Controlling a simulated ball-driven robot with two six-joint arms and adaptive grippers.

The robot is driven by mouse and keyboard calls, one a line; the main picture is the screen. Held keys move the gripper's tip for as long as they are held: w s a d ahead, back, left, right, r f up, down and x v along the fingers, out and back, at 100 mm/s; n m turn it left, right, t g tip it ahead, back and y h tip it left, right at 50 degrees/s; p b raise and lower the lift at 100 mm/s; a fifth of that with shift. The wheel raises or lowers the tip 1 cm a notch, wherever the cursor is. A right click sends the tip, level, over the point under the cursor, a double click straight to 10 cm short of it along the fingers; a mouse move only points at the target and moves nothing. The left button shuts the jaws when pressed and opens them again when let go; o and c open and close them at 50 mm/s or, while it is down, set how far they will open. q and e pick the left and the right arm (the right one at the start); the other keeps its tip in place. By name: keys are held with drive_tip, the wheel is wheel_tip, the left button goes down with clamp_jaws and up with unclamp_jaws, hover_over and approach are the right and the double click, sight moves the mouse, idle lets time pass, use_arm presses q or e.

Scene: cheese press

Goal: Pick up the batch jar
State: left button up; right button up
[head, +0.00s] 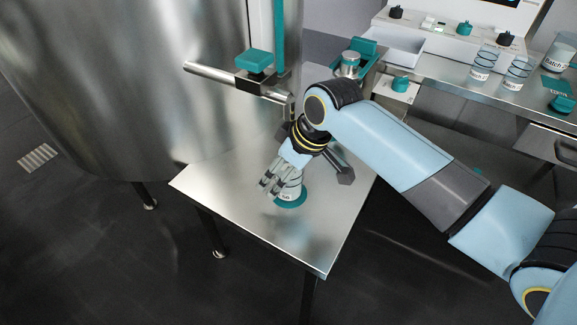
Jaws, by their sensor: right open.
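The batch jar (291,191) is a small clear jar with a white label, and it stands upright on a round teal mat (302,200) on the steel table. My right gripper (272,187) reaches down to it from above. Its fingers are open and lie at the left side and front of the jar, hiding part of it. I cannot tell whether they touch the glass. My left gripper is out of view.
A steel vat (110,90) stands left of the table (235,215), with a pipe and teal-handled valve (254,61) above its back edge. On the back-right counter are jars (482,66), a control panel (450,18) and teal-topped items. The table's front is clear.

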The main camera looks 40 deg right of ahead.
drive_tip(key=shift+f, duration=0.55)
drive_tip(key=shift+c, duration=0.2)
drive_tip(key=c, duration=1.3)
drive_tip(key=shift+r, duration=0.15)
